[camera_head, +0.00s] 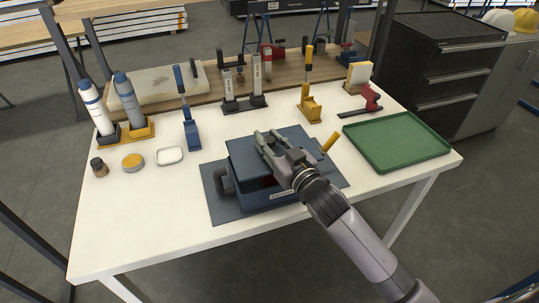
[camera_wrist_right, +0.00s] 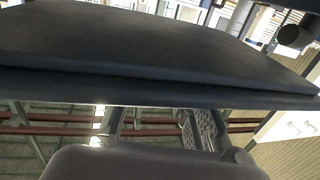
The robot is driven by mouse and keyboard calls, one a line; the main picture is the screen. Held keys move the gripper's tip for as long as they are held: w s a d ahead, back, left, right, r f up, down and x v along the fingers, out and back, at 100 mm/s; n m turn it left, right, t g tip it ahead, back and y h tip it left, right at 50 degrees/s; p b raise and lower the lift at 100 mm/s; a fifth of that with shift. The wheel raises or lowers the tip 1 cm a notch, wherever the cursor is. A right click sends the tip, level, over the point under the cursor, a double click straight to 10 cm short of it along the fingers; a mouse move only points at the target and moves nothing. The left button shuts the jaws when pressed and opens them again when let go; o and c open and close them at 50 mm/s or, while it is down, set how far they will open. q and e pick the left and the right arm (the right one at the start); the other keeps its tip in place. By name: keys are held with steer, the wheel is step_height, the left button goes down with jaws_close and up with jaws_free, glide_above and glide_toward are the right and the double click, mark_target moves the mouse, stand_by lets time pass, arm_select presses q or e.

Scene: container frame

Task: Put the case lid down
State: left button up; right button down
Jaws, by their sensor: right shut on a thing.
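The dark blue case (camera_head: 262,196) stands on a blue-grey mat (camera_head: 219,208) at the front middle of the white table, with a dark handle on its left side. Its lid (camera_head: 243,150) is raised and tilted over the case. My right gripper (camera_head: 270,140) is at the lid and shut on it. In the right wrist view the lid (camera_wrist_right: 150,50) fills the upper half as a dark panel, with the gripper fingers (camera_wrist_right: 165,125) at its lower edge; the exact contact is hidden. The case interior is mostly hidden by the lid and my arm. My left gripper is not in view.
A green tray (camera_head: 398,162) lies at the right. A yellow handle (camera_head: 329,143) sticks up beside the case. Behind stand a yellow clamp (camera_head: 309,106), a blue clamp (camera_head: 192,130) and bottles (camera_head: 128,98). A small white dish (camera_head: 170,156) lies left. The table's front left is clear.

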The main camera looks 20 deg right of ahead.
step_height(320, 180, down, 4)
steer(key=shift+f, duration=0.15)
stand_by(0.3)
steer(key=shift+f, duration=0.2)
steer(key=c, duration=1.3)
jaws_free()
steer(key=shift+f+b, duration=0.2)
steer(key=shift+b, duration=0.15)
steer(key=b+v, duration=0.1)
steer(key=v, duration=0.7)
steer(key=b+v, duration=0.1)
steer(key=v, duration=0.8)
steer(key=shift+s+r, duration=0.2)
steer(key=shift+r, duration=0.05)
